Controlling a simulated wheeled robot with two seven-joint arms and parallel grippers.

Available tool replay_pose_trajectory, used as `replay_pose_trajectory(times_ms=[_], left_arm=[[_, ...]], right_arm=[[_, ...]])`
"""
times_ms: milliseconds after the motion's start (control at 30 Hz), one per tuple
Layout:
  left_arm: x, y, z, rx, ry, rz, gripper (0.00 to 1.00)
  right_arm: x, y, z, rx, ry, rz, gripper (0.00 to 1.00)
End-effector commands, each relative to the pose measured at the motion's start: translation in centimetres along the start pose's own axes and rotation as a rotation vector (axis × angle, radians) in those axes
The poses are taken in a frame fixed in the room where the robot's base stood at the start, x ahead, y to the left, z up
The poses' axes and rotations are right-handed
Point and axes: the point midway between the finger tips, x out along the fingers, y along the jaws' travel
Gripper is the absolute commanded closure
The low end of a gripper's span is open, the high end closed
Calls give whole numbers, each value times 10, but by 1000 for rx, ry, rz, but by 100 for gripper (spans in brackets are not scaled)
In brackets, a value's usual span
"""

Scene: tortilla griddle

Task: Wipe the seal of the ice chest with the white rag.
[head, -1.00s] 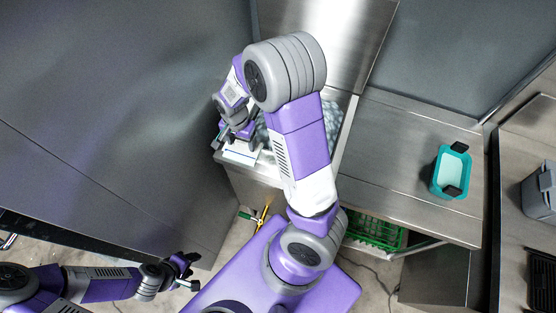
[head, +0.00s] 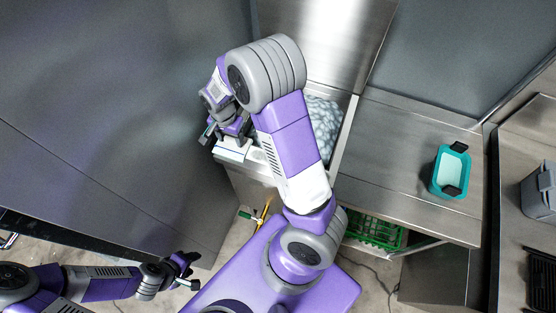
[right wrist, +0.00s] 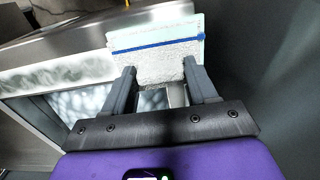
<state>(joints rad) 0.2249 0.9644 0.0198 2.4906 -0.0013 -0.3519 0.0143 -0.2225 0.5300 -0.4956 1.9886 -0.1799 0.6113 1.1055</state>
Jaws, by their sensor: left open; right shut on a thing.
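The ice chest (head: 345,138) is open, with pale ice (head: 322,125) inside. My right arm hides part of it. Its whitish, blotchy rim seal (right wrist: 55,75) runs across the left of the right wrist view. My right gripper (right wrist: 160,78) is shut on the white rag (right wrist: 155,48), which has a blue stripe and stands out beyond the fingers. The rag (head: 232,155) shows at the chest's front left corner in the head view. I cannot tell whether it touches the seal. My left gripper (head: 188,270) is open and empty, low at the left, away from the chest.
A teal tub (head: 438,182) with dark handles stands on the steel counter (head: 395,150) right of the chest. A green crate (head: 375,232) sits below the counter. A large grey panel (head: 110,110) rises close to the left of the chest. A grey container (head: 538,192) is far right.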

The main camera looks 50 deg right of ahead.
Motion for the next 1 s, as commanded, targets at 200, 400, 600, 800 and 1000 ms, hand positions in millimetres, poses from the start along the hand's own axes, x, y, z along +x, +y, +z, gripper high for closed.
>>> replay_pose_trajectory(times_ms=[200, 400, 600, 800, 1000], left_arm=[[0, 0, 0, 0, 0, 0, 49], [0, 0, 0, 0, 0, 0, 49], [-3, 1, 0, 0, 0, 0, 49], [-5, 2, 0, 0, 0, 0, 49], [-6, 2, 0, 0, 0, 0, 49]], right_arm=[[0, -3, 0, 0, 0, -1, 81], [0, 0, 0, 0, -1, 0, 81], [0, 21, 1, 0, -1, 1, 81], [0, 42, 1, 1, -1, 0, 81], [0, 48, 1, 0, 0, 0, 81]])
